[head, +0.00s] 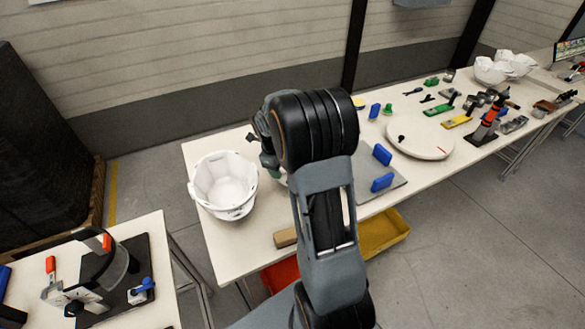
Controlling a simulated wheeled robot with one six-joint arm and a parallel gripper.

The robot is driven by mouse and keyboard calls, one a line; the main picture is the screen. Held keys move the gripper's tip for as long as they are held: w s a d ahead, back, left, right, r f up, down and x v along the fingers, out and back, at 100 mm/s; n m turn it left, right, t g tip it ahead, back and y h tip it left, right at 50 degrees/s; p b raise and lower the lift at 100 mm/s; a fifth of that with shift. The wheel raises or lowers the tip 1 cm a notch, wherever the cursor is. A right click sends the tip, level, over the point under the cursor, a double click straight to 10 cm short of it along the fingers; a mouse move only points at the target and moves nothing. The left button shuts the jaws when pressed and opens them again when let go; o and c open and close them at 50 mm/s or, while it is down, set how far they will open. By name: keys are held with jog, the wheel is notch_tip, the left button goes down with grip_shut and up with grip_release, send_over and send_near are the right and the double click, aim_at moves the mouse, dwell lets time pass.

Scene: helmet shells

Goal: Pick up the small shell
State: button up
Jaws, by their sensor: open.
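More white shells (505,68) stand together at the far right end of the tables. I cannot tell by size alone which one is the small shell. My gripper (268,158) is just right of the near shell, mostly hidden behind my dark wrist. It is open and apart from the shell; its fingertips are not clear.
The long table (228,250) carries a round white disc (420,138), blue blocks (382,154) on a grey plate and several small tools. A wooden block (286,237) lies near the front edge. A yellow bin (383,232) is below. Another table with a fixture (95,275) stands at lower left.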

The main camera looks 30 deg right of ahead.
jog(key=shift+s+d+f+p, duration=0.1)
jog(key=shift+d+f+p, duration=0.1)
jog(key=shift+f, duration=0.6)
jog(key=shift+w+d+f+p, duration=0.1)
jog(key=shift+d+f+p, duration=0.15)
jog(key=shift+f, duration=0.55)
jog(key=shift+s+d+f+p, duration=0.1)
jog(key=shift+d+f+p, duration=0.1)
jog(key=shift+f, duration=0.6)
grip_shut()
